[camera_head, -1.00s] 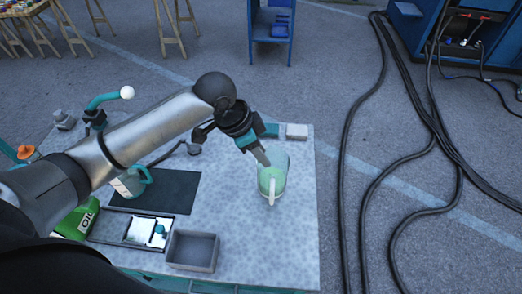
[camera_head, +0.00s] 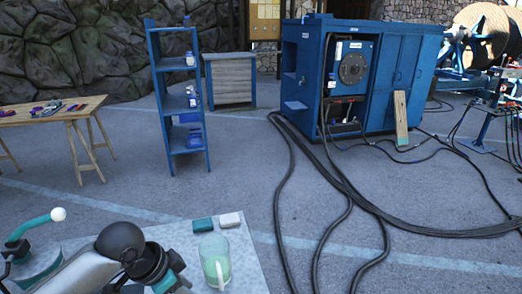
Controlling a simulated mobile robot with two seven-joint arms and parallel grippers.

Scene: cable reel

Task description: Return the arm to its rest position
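My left arm comes in at the bottom left, with a dark round wrist joint and a silver link. My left gripper (camera_head: 178,283) is at the bottom edge of the picture, just left of a clear cup (camera_head: 215,262) with green contents and a pale handle. The gripper's fingertips are cut off or too small to make out, so I cannot tell if it is open or shut. The cup stands upright on the speckled grey table. My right arm and gripper are not in view.
A teal block (camera_head: 203,225) and a white block (camera_head: 230,219) lie at the table's far edge. A teal-handled tool with a white ball (camera_head: 58,214) stands at the left. Beyond are a blue shelf (camera_head: 178,105), a wooden table (camera_head: 50,112), a blue cabinet (camera_head: 400,85) and black cables (camera_head: 345,205).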

